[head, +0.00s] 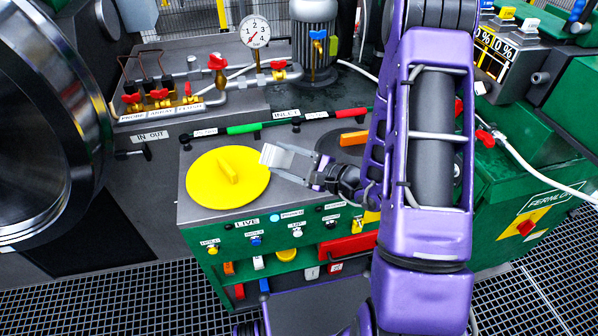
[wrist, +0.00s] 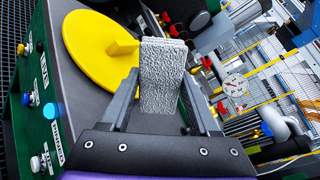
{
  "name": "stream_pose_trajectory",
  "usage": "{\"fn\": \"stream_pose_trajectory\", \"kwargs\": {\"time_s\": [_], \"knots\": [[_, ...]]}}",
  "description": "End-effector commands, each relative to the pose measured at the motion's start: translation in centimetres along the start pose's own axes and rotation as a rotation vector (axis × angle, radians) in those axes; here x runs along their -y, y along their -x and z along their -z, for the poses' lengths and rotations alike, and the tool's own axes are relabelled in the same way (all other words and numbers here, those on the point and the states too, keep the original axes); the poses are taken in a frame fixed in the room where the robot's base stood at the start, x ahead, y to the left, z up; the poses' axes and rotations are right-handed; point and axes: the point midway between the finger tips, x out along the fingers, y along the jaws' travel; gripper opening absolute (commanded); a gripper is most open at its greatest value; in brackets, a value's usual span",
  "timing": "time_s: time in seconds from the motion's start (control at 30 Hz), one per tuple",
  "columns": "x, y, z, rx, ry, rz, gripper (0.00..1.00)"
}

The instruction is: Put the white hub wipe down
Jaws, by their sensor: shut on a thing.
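The white hub wipe (wrist: 162,75) is a pale, textured, folded pad standing between the two fingers of my gripper (wrist: 160,95) in the wrist view. In the head view the wipe (head: 269,155) sticks out at the left end of my gripper (head: 292,164), by the right edge of a round yellow lid (head: 205,186). My gripper is shut on the wipe. The wipe appears to be over the grey top of the green cabinet (head: 225,213); its height above that top is hard to tell. My purple arm hides part of the cabinet top.
The yellow lid has a raised handle (head: 228,172). A green and red bar (head: 285,121) runs along the back. A pressure gauge (head: 255,31) and red-handled valves stand behind. Bare grey top shows in front of my gripper.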

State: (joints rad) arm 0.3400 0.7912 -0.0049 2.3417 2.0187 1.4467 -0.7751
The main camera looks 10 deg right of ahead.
Motion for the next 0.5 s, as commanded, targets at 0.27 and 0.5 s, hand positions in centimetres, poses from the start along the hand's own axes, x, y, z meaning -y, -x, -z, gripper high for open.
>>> {"fn": "stream_pose_trajectory", "kwargs": {"time_s": [0.27, 0.5], "knots": [[-4.9, -2.1, -4.9, 0.133, 0.173, -0.609, 0.17], [-7.5, -0.5, -4.7, 0.132, 0.465, -1.079, 0.17]]}}
